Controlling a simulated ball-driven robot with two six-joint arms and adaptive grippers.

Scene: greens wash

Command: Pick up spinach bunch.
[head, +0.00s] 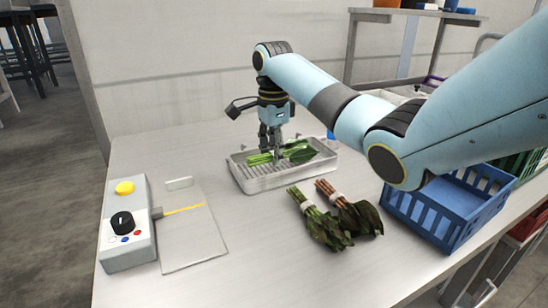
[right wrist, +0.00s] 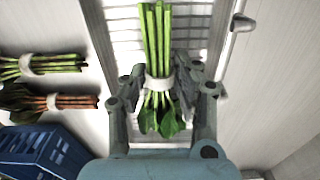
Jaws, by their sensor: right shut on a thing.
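The spinach bunch (head: 300,151), with pale green stems, green leaves and a white band, is at the grey metal tray (head: 270,183) with the slatted floor. I cannot tell whether it touches the slats. My right gripper (head: 271,152) points down from above and is shut on the bunch around its middle. In the right wrist view, the spinach bunch (right wrist: 157,35) runs between the fingers of my right gripper (right wrist: 161,85), stems up and leaves toward the palm. The fingers hide part of the bunch in the head view. My left gripper is not in view.
Two banded bunches lie right of the tray, one green-stemmed (head: 316,218) and one reddish-stemmed (head: 352,212). A blue crate (head: 440,212) stands further right. A control box (head: 128,225) and a flat clear plate (head: 190,235) are at the left. The front middle is clear.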

